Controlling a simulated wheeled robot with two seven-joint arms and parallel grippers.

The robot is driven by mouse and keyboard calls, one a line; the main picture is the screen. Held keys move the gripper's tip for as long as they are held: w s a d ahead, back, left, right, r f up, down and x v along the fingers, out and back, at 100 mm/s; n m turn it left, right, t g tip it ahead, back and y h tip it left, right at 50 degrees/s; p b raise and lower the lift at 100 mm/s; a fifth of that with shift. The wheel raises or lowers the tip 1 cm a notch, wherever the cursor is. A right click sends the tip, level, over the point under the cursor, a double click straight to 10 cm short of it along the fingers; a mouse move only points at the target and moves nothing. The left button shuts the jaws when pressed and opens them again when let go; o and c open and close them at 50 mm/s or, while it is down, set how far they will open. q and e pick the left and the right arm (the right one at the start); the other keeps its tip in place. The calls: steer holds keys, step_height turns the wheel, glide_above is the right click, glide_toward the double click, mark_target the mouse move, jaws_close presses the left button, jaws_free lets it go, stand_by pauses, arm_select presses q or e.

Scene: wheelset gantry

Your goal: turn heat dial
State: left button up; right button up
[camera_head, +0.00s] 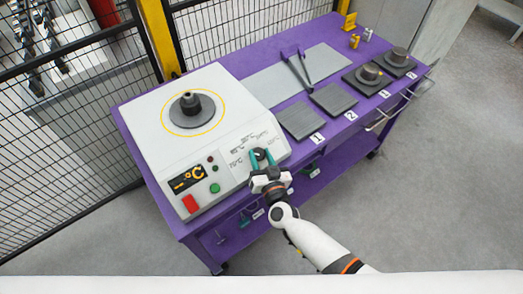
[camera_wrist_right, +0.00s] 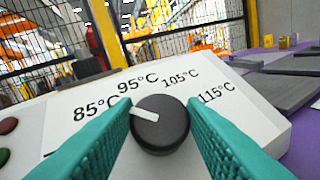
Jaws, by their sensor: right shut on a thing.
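The heat dial (camera_wrist_right: 160,132) is a round black knob with a white pointer mark on the white heater's sloped front panel. In the right wrist view its pointer aims up and left, toward the 85°C and 95°C labels. Labels for 105°C and 115°C stand to the right of these. My right gripper (camera_head: 262,158) is at the dial in the head view, and its teal fingers sit on both sides of the knob, shut on it. The heater (camera_head: 153,127) has a dark °C display (camera_head: 188,179), a red switch and a green button. My left gripper is not in view.
The heater stands on the left of a purple table (camera_head: 150,190). A dark part sits on its round plate (camera_head: 192,110). A mesh fence stands behind.

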steer(key=shift+m+h+p, duration=0.45)
steer(key=shift+m+h, duration=0.25)
steer(key=shift+m, duration=0.1)
steer(key=o, duration=1)
steer(key=b+v, duration=0.1)
steer(key=v, duration=1.1)
